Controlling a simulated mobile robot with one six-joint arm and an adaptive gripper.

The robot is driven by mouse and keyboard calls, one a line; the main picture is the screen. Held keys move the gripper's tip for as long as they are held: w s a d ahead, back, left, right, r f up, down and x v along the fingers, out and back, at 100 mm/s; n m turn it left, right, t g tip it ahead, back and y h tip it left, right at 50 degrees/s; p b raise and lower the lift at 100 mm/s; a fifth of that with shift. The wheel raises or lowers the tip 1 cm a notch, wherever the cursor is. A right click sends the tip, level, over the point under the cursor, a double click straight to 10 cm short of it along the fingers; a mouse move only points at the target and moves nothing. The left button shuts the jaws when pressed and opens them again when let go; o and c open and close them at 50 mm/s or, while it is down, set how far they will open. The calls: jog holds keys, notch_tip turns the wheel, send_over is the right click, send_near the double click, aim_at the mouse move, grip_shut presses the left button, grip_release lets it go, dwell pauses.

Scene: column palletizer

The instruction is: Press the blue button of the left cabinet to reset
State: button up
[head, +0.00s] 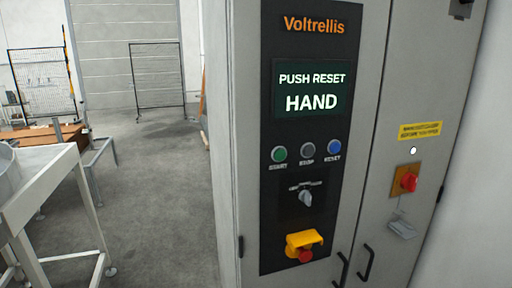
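The grey cabinet (248,120) stands close in front, its black control panel (285,180) facing me. The blue button (334,147), labelled RESET, is the rightmost in a row, beside a grey STOP button (307,150) and a green START button (279,154). The display (312,90) above reads "PUSH RESET" and "HAND". Below are a selector knob (306,198) and a red button under a yellow guard (304,242). Only one cabinet front with two doors shows clearly; I cannot tell whether another cabinet stands nearby. My gripper is not in the picture.
The right door carries a red switch (409,182) on a yellow plate and a yellow label (420,131). Black handles (367,263) stick out low down. A white table (40,165) stands at left. Grey floor (160,200) between it and the cabinet is clear.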

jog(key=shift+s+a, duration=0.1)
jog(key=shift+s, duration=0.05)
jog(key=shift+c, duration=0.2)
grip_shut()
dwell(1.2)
